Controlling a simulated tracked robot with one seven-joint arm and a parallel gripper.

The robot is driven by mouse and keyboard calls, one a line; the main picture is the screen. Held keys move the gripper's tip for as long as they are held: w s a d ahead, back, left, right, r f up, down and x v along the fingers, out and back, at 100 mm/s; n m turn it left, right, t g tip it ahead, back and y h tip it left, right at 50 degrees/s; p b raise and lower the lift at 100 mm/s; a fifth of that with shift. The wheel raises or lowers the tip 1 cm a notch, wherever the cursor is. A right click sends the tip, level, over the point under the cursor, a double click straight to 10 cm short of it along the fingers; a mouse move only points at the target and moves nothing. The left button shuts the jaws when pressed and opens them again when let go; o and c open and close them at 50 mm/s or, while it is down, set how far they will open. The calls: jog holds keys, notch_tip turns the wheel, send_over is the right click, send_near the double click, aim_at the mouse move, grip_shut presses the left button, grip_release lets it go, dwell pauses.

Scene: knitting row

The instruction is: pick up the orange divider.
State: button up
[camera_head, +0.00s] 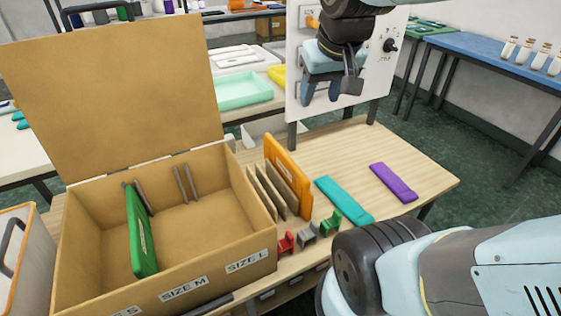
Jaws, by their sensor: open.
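The orange divider (284,171) stands upright on the light wooden table, just right of the open cardboard box (247,243). Thin brown panels (266,191) stand close along its left side. My gripper (320,94) is open and seems empty, above and behind the orange divider in the picture, apart from it. A green divider (140,232) stands upright inside the box, near its left part.
Teal (344,200) and purple (393,182) flat pieces lie right of the orange divider. Small red, grey and green brackets (307,232) stand in front. The box's raised lid (110,95) stands tall at left. A white panel (372,62) stands behind my gripper.

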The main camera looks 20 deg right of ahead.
jog(key=w+f+n+g, duration=0.1)
jog(key=w+f, duration=0.3)
jog(key=w, duration=0.3)
jog(key=w+f+g, duration=0.2)
jog(key=w+f, duration=0.2)
jog(key=w, duration=0.3)
jog(key=n+g, duration=0.1)
jog(key=g, duration=0.1)
send_over(285, 163)
jog(key=w, duration=0.3)
notch_tip(285, 163, down, 14)
jog(key=shift+d+f, duration=0.2)
jog(key=shift+f, duration=0.25)
notch_tip(285, 163, down, 8)
jog(key=shift+f, duration=0.2)
jog(key=f, duration=0.2)
jog(key=s+f, duration=0.1)
jog(key=f, duration=0.1)
jog(key=shift+d+f, duration=0.1)
jog(key=shift+f, duration=0.55)
jog(key=shift+c, duration=0.2)
grip_shut()
